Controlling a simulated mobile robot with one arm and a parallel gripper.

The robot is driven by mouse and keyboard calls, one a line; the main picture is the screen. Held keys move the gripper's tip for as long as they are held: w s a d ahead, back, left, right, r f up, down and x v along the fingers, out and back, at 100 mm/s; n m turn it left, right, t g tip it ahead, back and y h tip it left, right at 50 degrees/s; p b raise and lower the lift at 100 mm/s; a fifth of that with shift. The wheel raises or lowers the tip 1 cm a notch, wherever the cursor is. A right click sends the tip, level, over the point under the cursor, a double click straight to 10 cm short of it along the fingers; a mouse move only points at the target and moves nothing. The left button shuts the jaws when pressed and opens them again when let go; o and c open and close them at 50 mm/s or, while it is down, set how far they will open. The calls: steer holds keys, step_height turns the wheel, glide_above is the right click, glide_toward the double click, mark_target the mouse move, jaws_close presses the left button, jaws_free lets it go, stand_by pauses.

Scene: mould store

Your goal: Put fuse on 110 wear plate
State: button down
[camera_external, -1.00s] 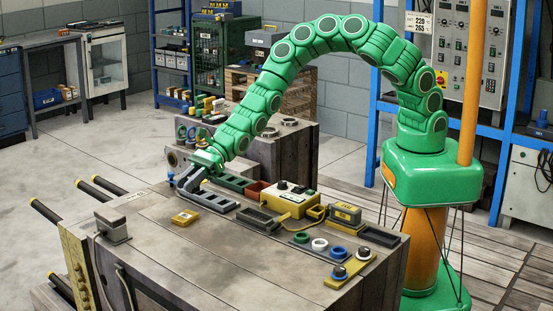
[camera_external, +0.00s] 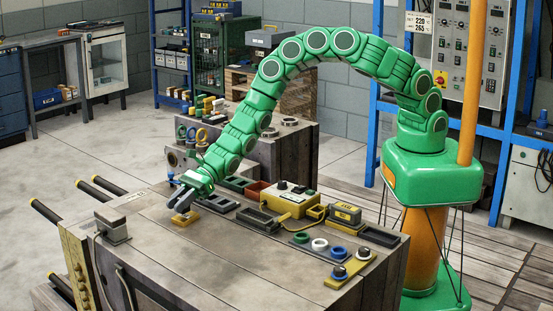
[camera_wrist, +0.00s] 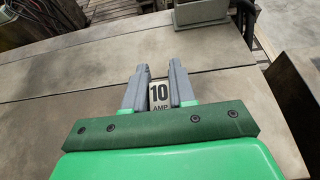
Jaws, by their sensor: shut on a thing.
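My gripper (camera_external: 179,206) is low over the bench top at its left part, fingers pointing down. In the wrist view my gripper (camera_wrist: 159,70) is shut on the fuse (camera_wrist: 159,94), a pale piece marked "10 AMP" held between the two grey fingers. In the external view the fuse is too small or hidden to make out. The small yellow plate (camera_external: 186,219), which seems to be the wear plate, lies on the bench right at the fingertips and is partly covered by them. Its marking cannot be read. I cannot tell whether the fuse touches it.
A grey box (camera_external: 112,226) stands at the bench's left edge; it also shows in the wrist view (camera_wrist: 201,12). Dark trays (camera_external: 217,203), a yellow control box (camera_external: 290,196) and several coloured rings lie along the right. The front middle of the bench is clear.

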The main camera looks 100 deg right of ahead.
steer(key=shift+f, duration=0.45)
steer(key=shift+f, duration=0.15)
steer(key=c, duration=0.9)
jaws_free()
steer(key=shift+c, duration=0.2)
